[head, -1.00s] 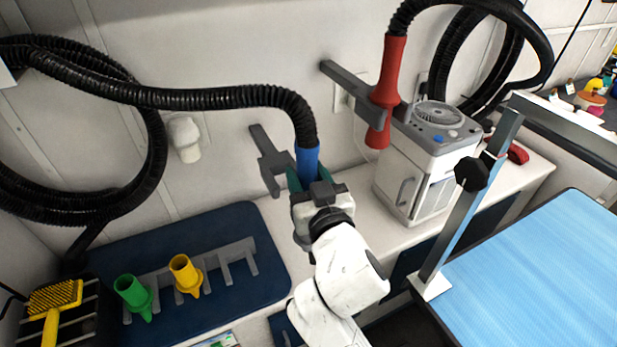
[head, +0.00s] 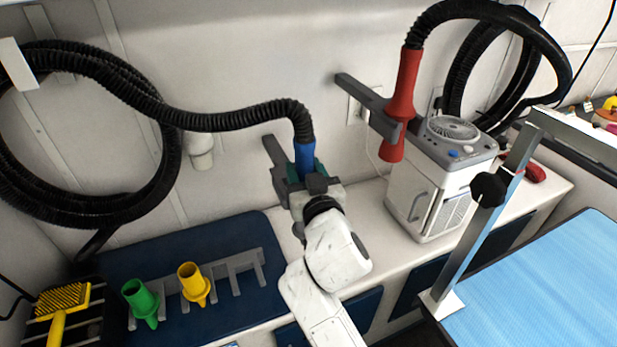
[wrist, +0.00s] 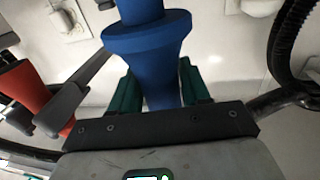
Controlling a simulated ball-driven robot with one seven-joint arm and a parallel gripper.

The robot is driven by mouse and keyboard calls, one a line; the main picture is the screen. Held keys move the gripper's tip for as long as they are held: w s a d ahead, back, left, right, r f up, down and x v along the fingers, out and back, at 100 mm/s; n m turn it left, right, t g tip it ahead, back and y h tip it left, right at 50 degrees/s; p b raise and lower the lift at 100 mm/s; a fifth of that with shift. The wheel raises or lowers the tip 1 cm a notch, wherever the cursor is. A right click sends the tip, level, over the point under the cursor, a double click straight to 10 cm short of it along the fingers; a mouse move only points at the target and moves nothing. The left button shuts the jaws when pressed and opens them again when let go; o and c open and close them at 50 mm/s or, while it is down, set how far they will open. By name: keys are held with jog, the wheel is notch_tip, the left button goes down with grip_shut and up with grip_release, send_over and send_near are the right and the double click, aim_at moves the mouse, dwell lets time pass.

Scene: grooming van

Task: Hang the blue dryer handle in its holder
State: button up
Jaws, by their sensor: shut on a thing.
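The blue dryer handle (head: 304,158) hangs from a black hose and stands roughly upright in my gripper (head: 306,176). The teal fingers are shut on it; the wrist view also shows the blue handle (wrist: 150,55) between them. The empty grey wall holder (head: 275,152) is just left of the handle, its fork reaching out from the wall. Handle and fork overlap in the head view, and my gripper hides part of the fork. I cannot tell whether they touch or whether the handle is between the prongs.
A red dryer handle (head: 404,85) sits in another grey holder (head: 358,92) to the right, above a white dryer unit (head: 430,190). A coiled black hose (head: 150,150) hangs at left. Green (head: 140,298) and yellow (head: 190,280) nozzles stand by a rack on the blue mat (head: 225,235).

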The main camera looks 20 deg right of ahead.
jog(key=shift+w+r+b, duration=0.1)
jog(key=shift+w+b, duration=1.05)
jog(key=shift+w, duration=1.8)
jog(key=shift+f+b, duration=0.6)
jog(key=shift+b, duration=0.3)
jog(key=o, duration=1.7)
jog(key=shift+f, duration=0.15)
jog(key=s+a, duration=0.1)
jog(key=s, duration=0.9)
jog(key=shift+a, duration=0.15)
